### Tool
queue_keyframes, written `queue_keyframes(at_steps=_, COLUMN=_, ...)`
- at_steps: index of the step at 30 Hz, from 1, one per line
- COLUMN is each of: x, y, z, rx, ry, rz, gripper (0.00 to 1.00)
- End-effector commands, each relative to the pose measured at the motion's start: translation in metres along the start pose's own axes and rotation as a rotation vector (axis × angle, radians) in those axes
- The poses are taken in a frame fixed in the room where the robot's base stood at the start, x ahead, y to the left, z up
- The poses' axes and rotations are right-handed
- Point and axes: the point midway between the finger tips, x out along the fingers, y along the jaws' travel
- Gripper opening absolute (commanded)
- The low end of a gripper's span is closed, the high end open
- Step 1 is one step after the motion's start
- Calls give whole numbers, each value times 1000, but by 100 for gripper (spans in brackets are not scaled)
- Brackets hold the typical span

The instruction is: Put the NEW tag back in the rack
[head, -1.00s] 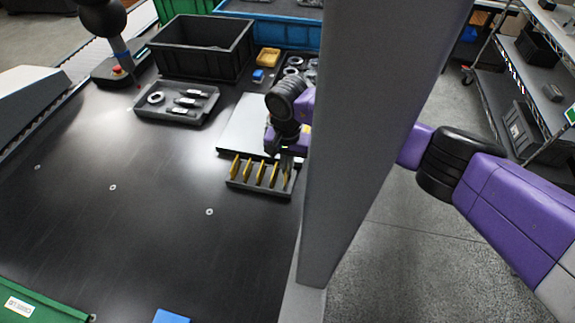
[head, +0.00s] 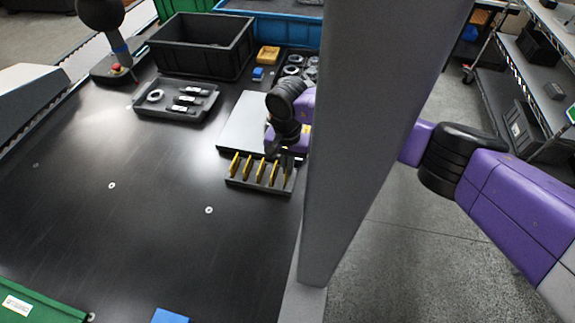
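The rack (head: 258,188) is a small grey holder on the dark table, left of the grey column. Several yellow tags (head: 261,170) stand upright in its slots. My gripper (head: 284,157) is at the rack's right end, pointing down, just above or behind the last slot. Its fingers are small and dark here, and I cannot tell whether they are open or shut. Something thin and greyish stands at the right end of the rack under the gripper; I cannot tell if it is a tag or a finger. No lettering on the tags is readable.
A light grey plate (head: 240,128) lies behind the rack. A dark tray (head: 172,115) with a ring and several small parts sits farther back left, before a black crate (head: 203,65). The grey column (head: 372,130) hides the right side. The table's left and middle are mostly clear.

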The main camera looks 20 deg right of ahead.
Motion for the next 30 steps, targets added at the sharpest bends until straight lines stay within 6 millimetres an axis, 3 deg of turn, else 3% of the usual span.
queue_keyframes(at_steps=30, x=12, y=0, z=-1, rx=0, ry=1, rz=0, gripper=0)
